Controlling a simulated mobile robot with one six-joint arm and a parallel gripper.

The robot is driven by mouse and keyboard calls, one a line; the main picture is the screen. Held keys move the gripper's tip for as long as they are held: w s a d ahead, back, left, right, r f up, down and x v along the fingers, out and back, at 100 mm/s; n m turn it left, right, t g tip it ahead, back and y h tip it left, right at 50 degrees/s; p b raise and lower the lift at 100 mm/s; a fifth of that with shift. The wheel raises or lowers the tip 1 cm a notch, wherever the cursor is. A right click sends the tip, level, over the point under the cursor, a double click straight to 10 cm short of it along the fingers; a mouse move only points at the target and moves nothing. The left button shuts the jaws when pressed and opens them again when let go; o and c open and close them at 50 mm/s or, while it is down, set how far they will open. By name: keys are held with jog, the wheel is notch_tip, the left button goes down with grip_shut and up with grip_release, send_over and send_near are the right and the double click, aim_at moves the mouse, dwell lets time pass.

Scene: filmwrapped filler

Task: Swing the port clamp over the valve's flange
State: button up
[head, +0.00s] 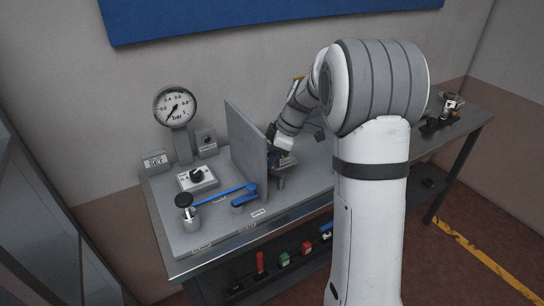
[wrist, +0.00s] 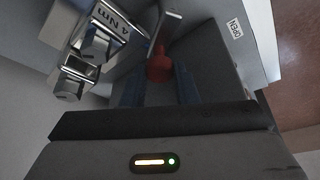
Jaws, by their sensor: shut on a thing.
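My gripper (head: 281,146) is low over the bench, just right of the upright grey plate. In the wrist view my gripper (wrist: 158,88) has its blue-padded fingers on both sides of a red grip (wrist: 159,66) with a metal bar at its far end, and is shut on it. The grip looks like the port clamp's handle, but the clamp body is not clear. A shiny metal fitting (wrist: 92,45) marked "4 Nm" is beside it on the left. In the head view a metal part (head: 281,169) under my gripper is mostly hidden. I cannot make out the flange.
The grey upright plate (head: 246,147) stands close to the left of my gripper. Left of it are a pressure gauge (head: 175,106), a dial box (head: 197,179) and a blue lever (head: 222,193). Small parts (head: 447,109) stand at the bench's far right.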

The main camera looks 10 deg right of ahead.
jog(key=shift+c, duration=0.9)
jog(key=shift+b, duration=0.45)
jog(key=shift+w+d+f+m+t+b, duration=0.15)
jog(key=shift+m+t+b, duration=0.1)
jog(key=shift+m+b, duration=0.3)
jog(key=shift+w+d+m+t+b, duration=0.1)
jog(key=shift+m+t+b, duration=0.15)
jog(key=shift+m+b, duration=0.3)
jog(key=shift+w+d+r+m+t+h+b, duration=0.15)
jog(key=shift+m+h+b, duration=0.2)
jog(key=shift+m, duration=0.3)
jog(key=shift+d+m+t+h+b, duration=0.2)
jog(key=shift+m+b, duration=0.25)
jog(key=shift+m, duration=0.25)
jog(key=shift+w+d+r+m+t+h+b, duration=0.15)
jog(key=shift+m+h+b, duration=0.2)
jog(key=shift+m, duration=0.3)
jog(key=shift+s+f, duration=0.1)
jog(key=o, duration=1)
jog(key=shift+c, duration=0.2)
